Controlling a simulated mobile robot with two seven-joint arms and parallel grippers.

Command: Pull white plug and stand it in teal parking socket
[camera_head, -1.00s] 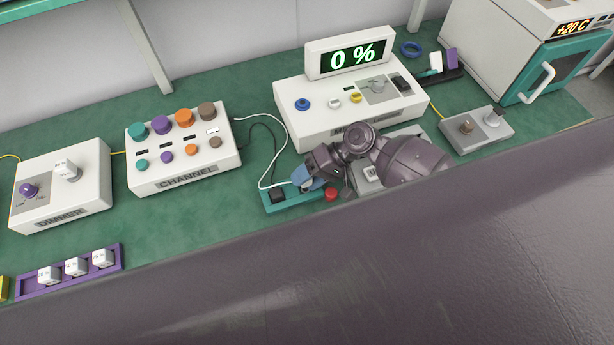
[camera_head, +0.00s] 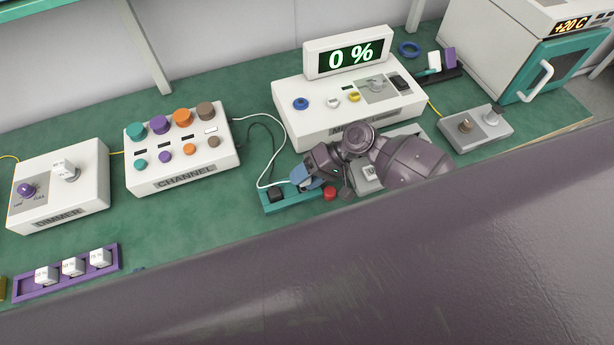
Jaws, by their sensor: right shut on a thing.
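The teal parking socket (camera_head: 305,198) is a low teal strip on the bench in front of the large white meter box. A black plug (camera_head: 276,194) stands at its left end. My right gripper (camera_head: 304,178) is over the strip just right of the black plug, with its bluish fingers shut. A white cable (camera_head: 263,172) leads from the channel box to these fingers. The white plug itself is hidden by the fingers, so I cannot tell whether it is seated or just above the strip. My left gripper is not in view.
A red button (camera_head: 330,193) sits close right of the gripper. The meter box (camera_head: 318,130) reads 0 %. The channel box (camera_head: 185,175) and dimmer box (camera_head: 75,205) stand left. A purple tray (camera_head: 111,262) holds white cubes. My grey arm link covers the foreground.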

